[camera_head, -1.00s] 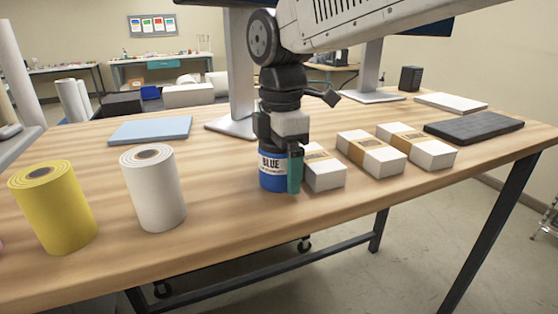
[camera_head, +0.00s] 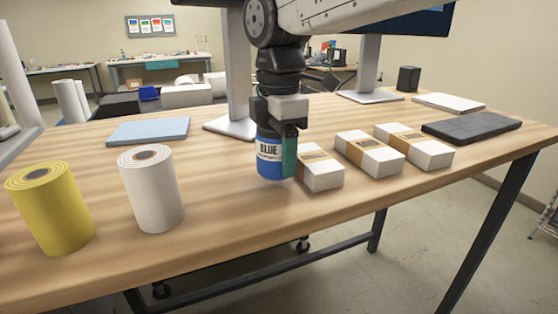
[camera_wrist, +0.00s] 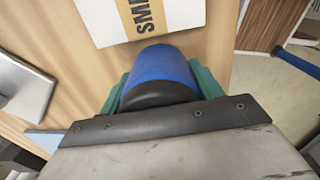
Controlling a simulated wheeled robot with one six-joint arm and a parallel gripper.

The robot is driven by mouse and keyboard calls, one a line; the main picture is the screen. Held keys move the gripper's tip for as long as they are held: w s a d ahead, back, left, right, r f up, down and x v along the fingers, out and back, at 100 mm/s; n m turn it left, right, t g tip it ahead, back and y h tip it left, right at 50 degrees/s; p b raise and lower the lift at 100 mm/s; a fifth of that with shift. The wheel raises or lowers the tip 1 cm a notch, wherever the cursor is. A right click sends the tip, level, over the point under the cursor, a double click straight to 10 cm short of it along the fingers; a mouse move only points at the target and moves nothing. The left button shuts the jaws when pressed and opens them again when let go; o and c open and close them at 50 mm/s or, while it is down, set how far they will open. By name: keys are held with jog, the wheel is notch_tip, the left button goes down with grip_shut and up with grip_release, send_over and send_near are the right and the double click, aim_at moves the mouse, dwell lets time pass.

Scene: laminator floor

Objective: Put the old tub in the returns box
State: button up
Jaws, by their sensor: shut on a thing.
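A blue tub (camera_head: 270,163) with a white label reading BLUE and a dark lid is upright in the jaws of my gripper (camera_head: 275,142). My gripper points straight down and is shut on the tub, with a green finger along its right side. In the wrist view the tub (camera_wrist: 160,68) sits between the two green fingers. The tub's base is at or just above the wooden table; I cannot tell if it touches. I cannot make out a returns box in these views.
White boxes with tan bands (camera_head: 369,153) stand just right of the tub. A white roll (camera_head: 152,190) and a yellow roll (camera_head: 51,208) stand at the left. Monitor stands (camera_head: 236,85) rise behind. The table's front middle is clear.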

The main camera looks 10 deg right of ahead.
jog(key=s+a+r, duration=0.1)
jog(key=s+a, duration=0.2)
jog(key=s, duration=0.4)
jog(key=s+a+r, duration=0.1)
jog(key=s+a, duration=0.2)
jog(key=s, duration=0.4)
jog(key=shift+s+r, duration=0.2)
jog(key=shift+s, duration=0.2)
jog(key=shift+a, duration=0.1)
